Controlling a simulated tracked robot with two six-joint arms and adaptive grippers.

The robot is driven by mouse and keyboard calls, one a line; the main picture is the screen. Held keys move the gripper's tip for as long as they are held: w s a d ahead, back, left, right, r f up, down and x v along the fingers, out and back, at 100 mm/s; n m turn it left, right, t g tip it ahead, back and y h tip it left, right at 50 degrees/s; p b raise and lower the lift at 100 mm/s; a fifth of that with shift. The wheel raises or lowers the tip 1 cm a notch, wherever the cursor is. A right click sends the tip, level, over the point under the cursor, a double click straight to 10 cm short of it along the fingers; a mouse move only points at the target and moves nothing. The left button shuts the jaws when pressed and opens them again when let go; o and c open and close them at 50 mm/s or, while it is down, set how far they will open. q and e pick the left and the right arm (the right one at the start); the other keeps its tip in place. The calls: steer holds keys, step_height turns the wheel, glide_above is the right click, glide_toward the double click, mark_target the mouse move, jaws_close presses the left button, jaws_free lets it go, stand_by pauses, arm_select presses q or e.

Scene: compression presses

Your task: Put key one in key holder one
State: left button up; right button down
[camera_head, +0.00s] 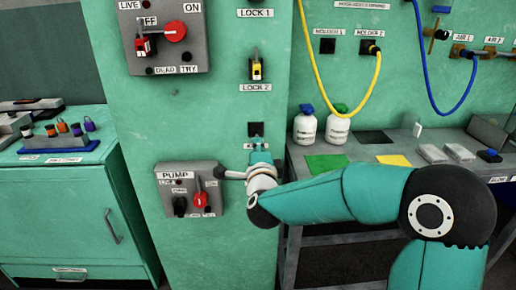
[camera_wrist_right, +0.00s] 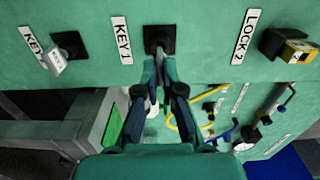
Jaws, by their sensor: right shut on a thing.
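Key holder one is the black square socket (camera_wrist_right: 160,38) beside the KEY 1 label (camera_wrist_right: 122,40) in the right wrist view. It also shows in the head view (camera_head: 256,129), just above my right gripper (camera_head: 260,156). In the wrist view the right gripper's fingers (camera_wrist_right: 161,68) are shut on key one (camera_wrist_right: 160,53), a small thin grey piece mostly hidden between them. The fingertips point at the socket and sit very close to it. I cannot tell whether the key is inside it. My left gripper is not in view.
A second socket holds a key with a pale tag (camera_wrist_right: 60,57). A yellow lock (camera_head: 257,69) sits above the LOCK 2 label. The pump switch box (camera_head: 188,189) is close to my right wrist. A bench (camera_head: 372,137) with bottles stands at right.

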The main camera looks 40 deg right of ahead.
steer(key=shift+x, duration=1.35)
steer(key=c, duration=1.2)
jaws_free()
steer(key=shift+c, duration=0.2)
steer(key=shift+s+a, duration=0.1)
steer(key=v, duration=1.1)
steer(key=shift+s, duration=0.35)
steer(key=shift+a+f, duration=0.1)
